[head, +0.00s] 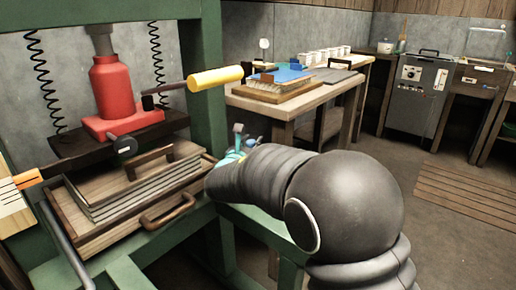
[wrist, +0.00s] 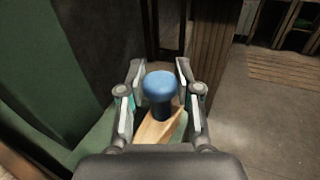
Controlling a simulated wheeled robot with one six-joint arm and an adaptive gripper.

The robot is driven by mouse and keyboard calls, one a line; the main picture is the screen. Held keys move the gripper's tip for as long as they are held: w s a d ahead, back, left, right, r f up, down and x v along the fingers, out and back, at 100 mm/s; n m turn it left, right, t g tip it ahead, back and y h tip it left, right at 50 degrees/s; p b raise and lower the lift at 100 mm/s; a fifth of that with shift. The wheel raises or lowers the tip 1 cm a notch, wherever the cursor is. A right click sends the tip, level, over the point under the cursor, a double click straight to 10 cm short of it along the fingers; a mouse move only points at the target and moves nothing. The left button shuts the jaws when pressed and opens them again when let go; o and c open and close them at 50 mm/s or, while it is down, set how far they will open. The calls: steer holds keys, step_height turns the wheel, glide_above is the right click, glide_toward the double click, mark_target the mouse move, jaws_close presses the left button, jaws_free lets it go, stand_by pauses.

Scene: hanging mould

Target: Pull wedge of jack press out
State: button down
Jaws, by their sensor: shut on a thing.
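The jack press has a green frame (head: 203,75), a red jack (head: 111,88) on a dark pressing plate (head: 75,148), and a lever with a yellow grip (head: 215,77). In the wrist view, the wedge (wrist: 158,131) is a light wooden piece with a blue knob (wrist: 159,86). My gripper (wrist: 156,92) is shut on the wedge, with its fingers on both sides of the knob. In the head view my gripper (head: 240,147) is at the right side of the press, beside the green post. My arm hides most of the wedge there, so its seat cannot be seen.
A layered mould (head: 135,192) lies in a wooden tray with a brown handle (head: 168,211) under the plate. Two black springs hang at the back. A wooden table (head: 300,100) with boards and cups stands behind. The floor at right is open.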

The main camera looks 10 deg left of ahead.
steer(key=shift+w+d, duration=0.2)
steer(key=shift+w, duration=0.3)
steer(key=shift+w+d, duration=0.2)
steer(key=shift+w, duration=0.25)
steer(key=shift+w+r, duration=0.1)
steer(key=shift+r, duration=0.05)
steer(key=shift+d, duration=0.1)
steer(key=c, duration=0.8)
jaws_free()
steer(key=shift+w+d, duration=0.1)
steer(key=shift+w, duration=0.05)
steer(key=shift+s, duration=0.35)
steer(key=s, duration=0.7)
steer(key=s+a, duration=0.1)
steer(key=s, duration=0.3)
steer(key=shift+s, duration=0.25)
steer(key=shift+d, duration=0.15)
